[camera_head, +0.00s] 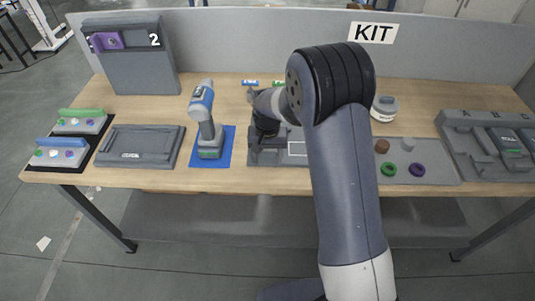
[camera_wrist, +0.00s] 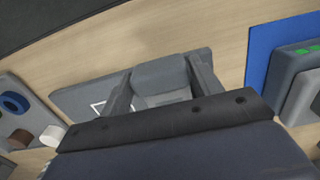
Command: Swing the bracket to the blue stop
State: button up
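My gripper (camera_head: 262,135) points down over a grey plate (camera_head: 258,158) with a white outlined rectangle, in the middle of the table. In the wrist view its two fingers (camera_wrist: 161,88) stand apart, with a grey block (camera_wrist: 160,77) between them. The block could be the bracket. I cannot tell whether the fingers press on it. A small blue piece (camera_head: 250,82) lies behind the gripper at the back of the table, with a green one (camera_head: 279,83) to its right. I cannot tell whether the blue piece is the stop. My arm hides part of the plate.
A drill (camera_head: 204,112) stands on a blue mat (camera_head: 226,150) just left of the plate. A tray (camera_head: 440,172) with coloured rings is right of my arm. A grey panel marked 2 (camera_head: 140,72) stands at the back left. Bare wood shows behind the plate.

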jog(key=c, duration=1)
jog(key=shift+d, duration=0.15)
jog(key=shift+d+n, duration=0.3)
jog(key=shift+d, duration=0.25)
jog(key=w+d+n+b, duration=0.1)
jog(key=d+n, duration=0.1)
jog(key=d, duration=0.1)
jog(key=w+d+n+b, duration=0.1)
jog(key=d, duration=0.3)
jog(key=w+d+n, duration=0.1)
jog(key=d+n, duration=0.1)
jog(key=d, duration=0.1)
jog(key=shift+d+n+b, duration=0.15)
jog(key=shift+n+b, duration=0.15)
jog(key=shift+b, duration=0.1)
jog(key=w+d+n, duration=0.2)
jog(key=w+d, duration=0.1)
jog(key=w+d+n, duration=0.3)
jog(key=d, duration=0.1)
jog(key=shift+w, duration=0.2)
jog(key=shift+w+d+n, duration=0.55)
jog(key=shift+w+n, duration=0.05)
jog(key=shift+w, duration=0.25)
jog(key=shift+r, duration=0.1)
jog(key=shift+w, duration=0.1)
